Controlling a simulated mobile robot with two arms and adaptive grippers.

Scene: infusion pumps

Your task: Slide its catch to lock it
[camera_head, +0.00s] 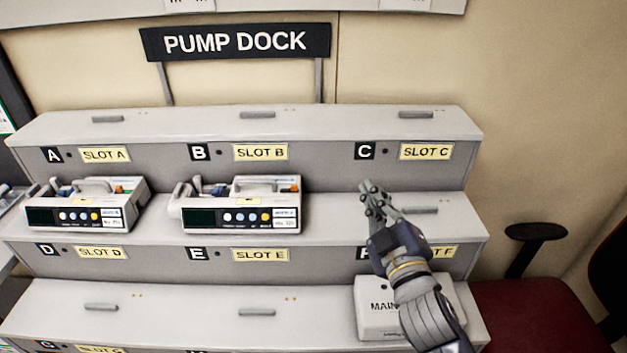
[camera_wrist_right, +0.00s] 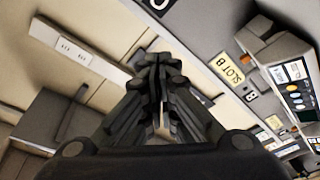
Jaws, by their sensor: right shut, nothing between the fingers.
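Two white infusion pumps with dark displays and coloured buttons sit on the middle tier of the pump dock, a left pump (camera_head: 85,207) above the SLOT D label and a middle pump (camera_head: 240,208) above SLOT E. The middle-tier place behind SLOT F holds no pump and shows a flat grey bar (camera_head: 418,210). I cannot tell whether such bars are the catches. My right gripper (camera_head: 366,190) is shut and empty, right of the middle pump and below the SLOT C label, apart from both pumps. In the right wrist view, its closed fingers (camera_wrist_right: 158,85) point toward the wall. A pump (camera_wrist_right: 292,82) shows at right there.
The top tier (camera_head: 320,123) has several grey bars and no pumps. A white box marked MAIN (camera_head: 373,308) stands on the lower tier, partly behind my right arm. A dark red chair (camera_head: 535,310) with a black armrest stands at right.

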